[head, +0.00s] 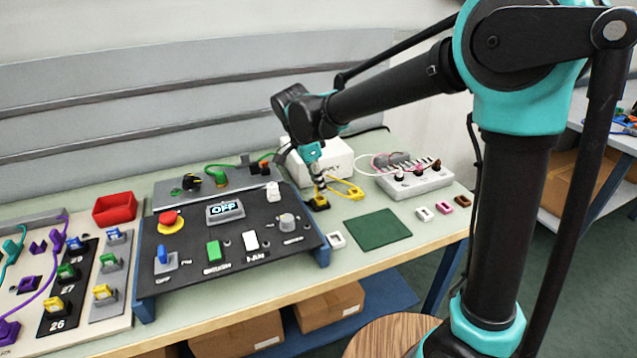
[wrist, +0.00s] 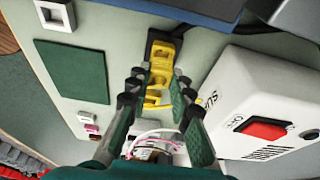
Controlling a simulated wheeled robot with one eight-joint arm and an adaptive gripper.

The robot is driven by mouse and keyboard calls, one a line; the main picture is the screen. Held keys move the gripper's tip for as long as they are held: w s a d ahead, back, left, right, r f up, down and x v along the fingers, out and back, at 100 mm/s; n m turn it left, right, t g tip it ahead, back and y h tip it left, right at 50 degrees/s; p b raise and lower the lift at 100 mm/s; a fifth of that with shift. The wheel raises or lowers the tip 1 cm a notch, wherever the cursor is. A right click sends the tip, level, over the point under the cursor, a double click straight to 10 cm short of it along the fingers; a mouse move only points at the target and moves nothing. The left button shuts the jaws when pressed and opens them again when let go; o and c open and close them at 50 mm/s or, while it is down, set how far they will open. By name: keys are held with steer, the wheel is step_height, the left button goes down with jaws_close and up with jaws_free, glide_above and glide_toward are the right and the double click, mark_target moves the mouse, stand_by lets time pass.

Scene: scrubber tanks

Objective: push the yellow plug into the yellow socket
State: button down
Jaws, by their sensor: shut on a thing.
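My gripper (head: 318,186) points down at the bench, right of the black control panel. In the wrist view its fingers (wrist: 156,92) stand on both sides of a yellow plug (wrist: 156,97) and are shut on it. A yellow socket with a black base (head: 319,204) sits just below the gripper in the head view; in the wrist view the socket (wrist: 161,54) is beyond the fingertips. A yellow cable (head: 348,188) loops to the right of the gripper. The plug is lined up close to the socket, but I cannot tell how deep it sits.
A white box with a red switch (wrist: 264,129) stands close beside the fingers. The black control panel (head: 190,255) is to the left. A green mat (head: 377,229) lies to the right, with small white and pink blocks around it. A grey-white connector strip (head: 415,180) stands farther right.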

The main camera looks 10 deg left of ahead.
steer(key=shift+f, duration=0.3)
steer(key=shift+f, duration=0.35)
steer(key=shift+f, duration=0.35)
steer(key=c, duration=1.3)
jaws_free()
steer(key=o, duration=0.5)
steer(key=shift+r, duration=0.1)
steer(key=shift+r, duration=4.2)
